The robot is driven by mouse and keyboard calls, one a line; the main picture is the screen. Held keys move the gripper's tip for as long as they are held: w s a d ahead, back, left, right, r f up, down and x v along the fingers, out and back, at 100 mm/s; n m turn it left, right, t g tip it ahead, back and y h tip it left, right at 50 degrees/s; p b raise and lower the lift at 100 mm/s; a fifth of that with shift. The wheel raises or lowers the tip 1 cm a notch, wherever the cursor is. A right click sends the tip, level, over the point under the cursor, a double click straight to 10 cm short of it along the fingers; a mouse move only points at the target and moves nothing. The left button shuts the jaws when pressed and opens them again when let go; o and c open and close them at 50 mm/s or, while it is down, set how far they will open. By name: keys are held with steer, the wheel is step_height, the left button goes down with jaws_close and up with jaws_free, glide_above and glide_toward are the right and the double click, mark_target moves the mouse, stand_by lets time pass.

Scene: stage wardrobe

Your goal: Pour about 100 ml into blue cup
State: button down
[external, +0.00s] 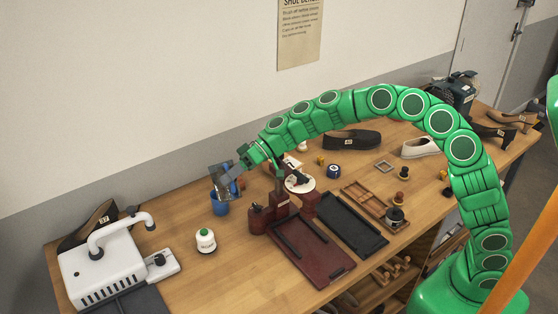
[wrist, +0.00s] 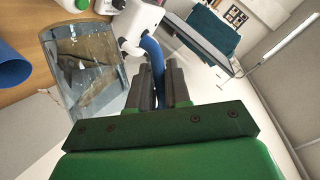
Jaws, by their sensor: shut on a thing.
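My gripper (external: 236,177) is shut on the blue handle (wrist: 154,58) of a clear jug (wrist: 85,72). In the wrist view my fingers (wrist: 166,82) sit either side of the handle, and the jug shows bluish-grey contents. In the external view the jug (external: 221,177) looks tilted, just above the blue cup (external: 220,207). The cup stands on the wooden table; its inside is hidden there. Part of the cup shows at the left edge of the wrist view (wrist: 12,70). I cannot tell whether any liquid is flowing.
A white bottle with a green cap (external: 206,241) stands near the cup. A white machine with a curved pipe (external: 105,265) is at the left. Dark red stands (external: 262,218) and a dark red tray (external: 312,255) lie right of the cup. Shoes (external: 352,140) are at the back.

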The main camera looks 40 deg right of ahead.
steer(key=shift+w, duration=0.1)
steer(key=shift+w+d+r+m+g, duration=0.1)
steer(key=shift+w+r+m+g, duration=0.15)
steer(key=shift+w+m, duration=0.25)
steer(key=shift+w+m+g, duration=0.35)
steer(key=shift+m+g, duration=0.1)
steer(key=shift+m, duration=0.05)
stand_by(0.6)
steer(key=shift+w+r+y, duration=0.1)
steer(key=shift+w+y, duration=0.2)
steer(key=shift+s+m+g+p, duration=0.35)
steer(key=shift+m+g+p, duration=0.05)
steer(key=shift+m+p, duration=0.2)
stand_by(1.1)
